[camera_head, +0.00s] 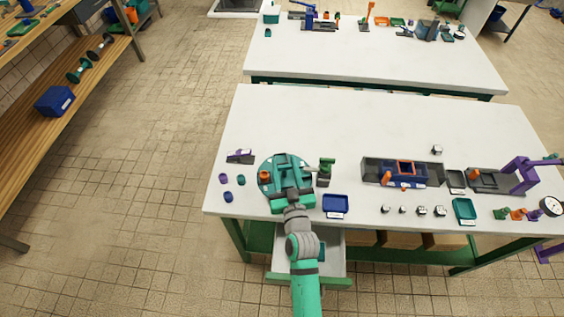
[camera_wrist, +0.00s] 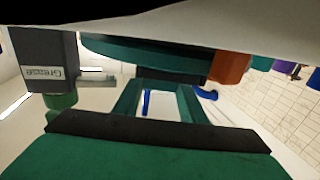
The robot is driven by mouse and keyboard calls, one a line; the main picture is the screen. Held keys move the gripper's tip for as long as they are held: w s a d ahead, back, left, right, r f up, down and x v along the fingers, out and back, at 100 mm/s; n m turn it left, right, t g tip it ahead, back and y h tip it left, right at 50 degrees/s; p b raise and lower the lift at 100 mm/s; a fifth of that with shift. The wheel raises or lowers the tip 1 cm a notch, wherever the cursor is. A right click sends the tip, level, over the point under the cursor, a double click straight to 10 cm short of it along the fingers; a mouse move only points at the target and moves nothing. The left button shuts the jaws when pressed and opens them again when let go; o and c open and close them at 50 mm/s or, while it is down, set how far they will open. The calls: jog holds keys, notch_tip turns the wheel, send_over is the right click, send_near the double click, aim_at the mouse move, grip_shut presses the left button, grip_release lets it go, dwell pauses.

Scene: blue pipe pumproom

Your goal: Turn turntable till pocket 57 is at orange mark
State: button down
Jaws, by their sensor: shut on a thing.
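The round teal turntable (camera_head: 272,188) lies on the near bench, towards its front left. It also shows in the wrist view (camera_wrist: 150,52) as a dark teal rim across the top. An orange piece (camera_head: 264,176) is at its left side and shows at the rim in the wrist view (camera_wrist: 229,67); I cannot tell whether it is the orange mark. Pocket numbers are too small to read. My gripper (camera_head: 290,190) is at the turntable's front edge, and its fingers (camera_wrist: 158,85) reach the rim. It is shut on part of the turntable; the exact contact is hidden.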

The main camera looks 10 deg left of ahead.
jog(key=shift+a+f, duration=0.15)
jog(key=shift+f, duration=0.1)
jog(key=c, duration=1.2)
grip_release()
jog(key=shift+o, duration=0.4)
jog(key=shift+r, duration=0.1)
jog(key=shift+r, duration=0.1)
jog(key=v, duration=1.1)
